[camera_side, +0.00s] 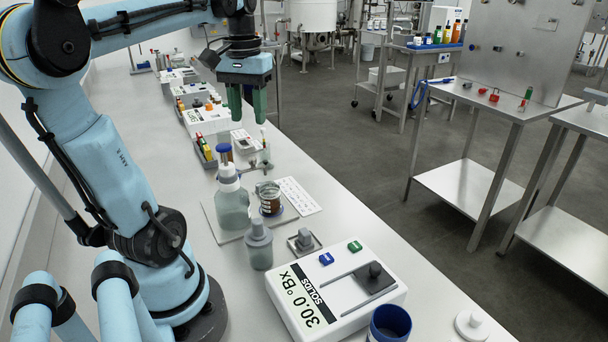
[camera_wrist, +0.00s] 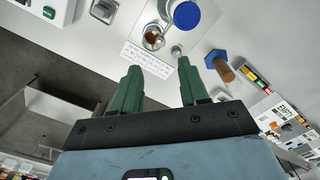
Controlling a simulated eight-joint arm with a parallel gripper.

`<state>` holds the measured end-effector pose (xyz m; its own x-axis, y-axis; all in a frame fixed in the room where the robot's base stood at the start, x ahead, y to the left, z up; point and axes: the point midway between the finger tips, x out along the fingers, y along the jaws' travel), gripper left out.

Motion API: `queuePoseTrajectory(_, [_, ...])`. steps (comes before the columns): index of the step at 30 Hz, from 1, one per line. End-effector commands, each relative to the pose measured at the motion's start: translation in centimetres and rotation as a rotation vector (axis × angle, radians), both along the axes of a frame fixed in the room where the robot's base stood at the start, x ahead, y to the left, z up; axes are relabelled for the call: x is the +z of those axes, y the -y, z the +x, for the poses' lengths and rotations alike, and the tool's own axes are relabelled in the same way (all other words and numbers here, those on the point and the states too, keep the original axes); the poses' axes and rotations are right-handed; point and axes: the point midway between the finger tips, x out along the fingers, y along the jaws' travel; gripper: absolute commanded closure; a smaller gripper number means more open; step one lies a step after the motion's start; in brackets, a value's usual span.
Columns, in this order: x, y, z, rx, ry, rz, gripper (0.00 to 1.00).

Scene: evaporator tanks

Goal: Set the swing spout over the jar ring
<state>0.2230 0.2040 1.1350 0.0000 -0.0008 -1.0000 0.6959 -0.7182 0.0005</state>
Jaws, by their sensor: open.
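My gripper (camera_side: 247,118) hangs with its green fingers pointing down, open and empty, above and behind the bottle group. In the wrist view its fingers (camera_wrist: 160,68) are spread. A thin metal swing spout (camera_side: 252,168) reaches from the bottle (camera_side: 233,207) toward the back right; a small grey knob (camera_wrist: 176,51) shows near its end in the wrist view. A glass jar (camera_side: 269,200) with brown liquid stands on a round base beside the bottle; it also shows in the wrist view (camera_wrist: 153,38). The spout appears to point away from the jar. I cannot clearly distinguish the jar ring.
A grey stoppered bottle (camera_side: 259,246) stands in front of the jar. A white refractometer (camera_side: 335,292) and a blue cup (camera_side: 388,323) occupy the near bench. A white printed card (camera_side: 297,196) lies right of the jar. A blue hexagonal piece with a brown cylinder (camera_wrist: 225,70) lies near my right finger.

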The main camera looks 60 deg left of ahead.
Motion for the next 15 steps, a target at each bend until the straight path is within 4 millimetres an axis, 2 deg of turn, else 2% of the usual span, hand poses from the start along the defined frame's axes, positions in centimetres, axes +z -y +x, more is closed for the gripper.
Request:
queuePoseTrajectory(6, [2.0,0.0,0.0,0.0,0.0,0.0,0.56])
queuePoseTrajectory(15, [2.5,0.0,0.0,0.0,0.0,0.0,0.56])
